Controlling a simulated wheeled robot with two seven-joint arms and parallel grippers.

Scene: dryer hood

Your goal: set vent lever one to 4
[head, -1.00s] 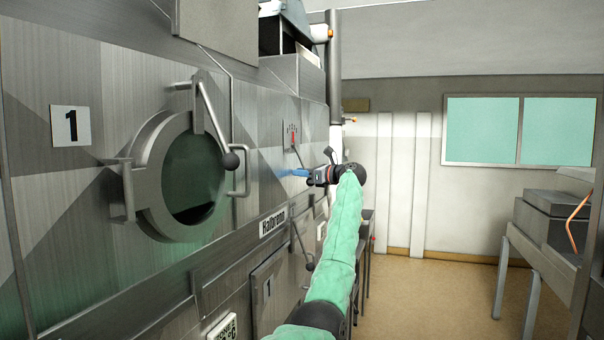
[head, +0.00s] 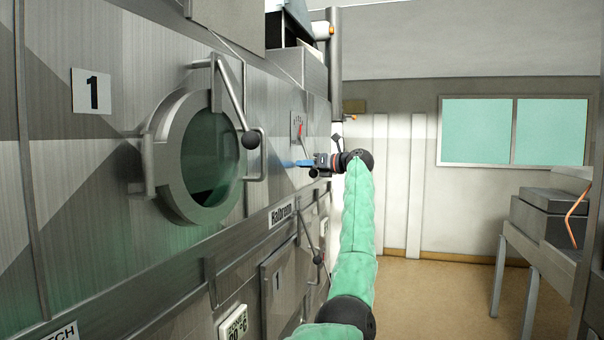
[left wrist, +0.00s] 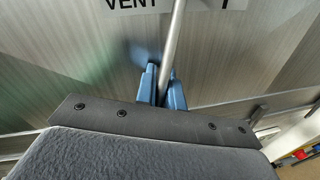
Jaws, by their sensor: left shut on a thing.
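Vent lever one shows in the left wrist view as a thin metal rod (left wrist: 173,42) rising between the two blue fingers. Above it a plate (left wrist: 150,5) reads "VENT" with a partly cut-off mark to its right. My left gripper (left wrist: 163,82) is shut on this rod; it also shows in the head view (head: 285,163), close to the dryer's metal front. In the head view a small scale with a red pointer (head: 300,131) sits just above the gripper. The scale's numbers are too small to read. My right gripper is not in view.
A round glass door (head: 207,160) with a ball-ended handle stands out from the panel to the left, beside a "1" plate (head: 92,92). A metal table (head: 545,245) stands at right; floor between is clear.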

